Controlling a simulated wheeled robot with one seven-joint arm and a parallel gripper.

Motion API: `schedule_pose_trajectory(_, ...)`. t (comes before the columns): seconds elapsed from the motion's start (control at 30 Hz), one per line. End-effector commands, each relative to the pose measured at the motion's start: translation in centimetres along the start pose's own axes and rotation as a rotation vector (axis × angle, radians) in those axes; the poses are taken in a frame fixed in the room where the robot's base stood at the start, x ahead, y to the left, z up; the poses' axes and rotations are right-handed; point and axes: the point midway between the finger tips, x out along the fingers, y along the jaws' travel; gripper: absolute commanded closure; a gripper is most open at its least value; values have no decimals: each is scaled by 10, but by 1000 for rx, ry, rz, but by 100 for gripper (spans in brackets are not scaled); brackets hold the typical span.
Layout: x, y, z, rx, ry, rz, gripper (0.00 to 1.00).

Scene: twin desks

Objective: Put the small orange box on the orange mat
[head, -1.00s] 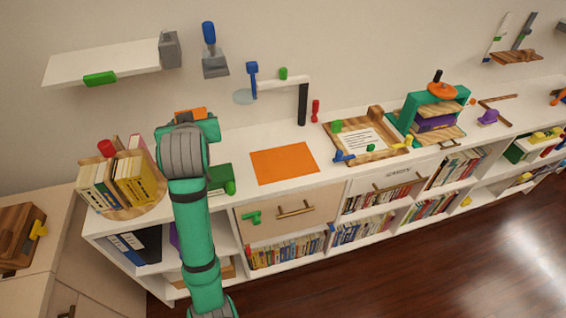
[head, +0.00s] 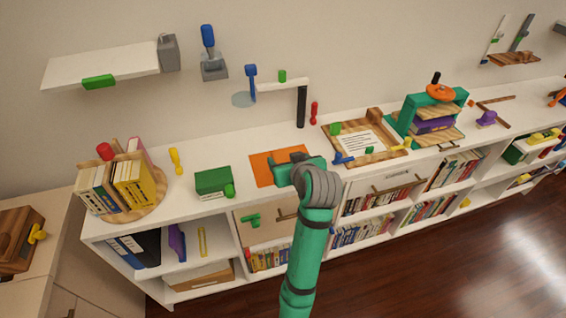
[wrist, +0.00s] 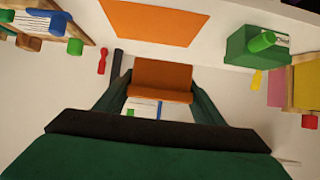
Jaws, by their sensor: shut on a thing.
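The small orange box (wrist: 162,78) is between the fingers of my gripper (wrist: 160,98) in the wrist view. My gripper is shut on it. The orange mat (wrist: 155,18) lies flat at the top of the wrist view, and a strip of white top shows between it and the box in the picture. In the head view the mat (head: 262,168) lies on the white desk top, partly covered by my gripper (head: 292,165). The box is hard to tell from the mat there, as both are orange. I cannot tell how high the box is held.
A green box (head: 213,181) with a green cylinder (head: 229,190) stands left of the mat. A wooden tray (head: 377,128) with paper is to the right. A lamp-like black post (head: 301,106) and a red piece (head: 314,113) stand behind. The white top between is clear.

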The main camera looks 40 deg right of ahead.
Motion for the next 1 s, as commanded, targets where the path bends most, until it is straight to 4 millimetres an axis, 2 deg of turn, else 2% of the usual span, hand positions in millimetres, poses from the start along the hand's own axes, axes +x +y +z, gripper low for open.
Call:
schedule_pose_trajectory(0.4, 90, 16, -12, 0, -1, -2, 63)
schedule_pose_trajectory(0.6, 131, 19, 4, -2, -3, -5, 63)
schedule_pose_trajectory(0.73, 147, 24, 10, 0, -1, -1, 63)
schedule_pose_trajectory(1.0, 163, 30, 16, 2, -1, 3, 63)
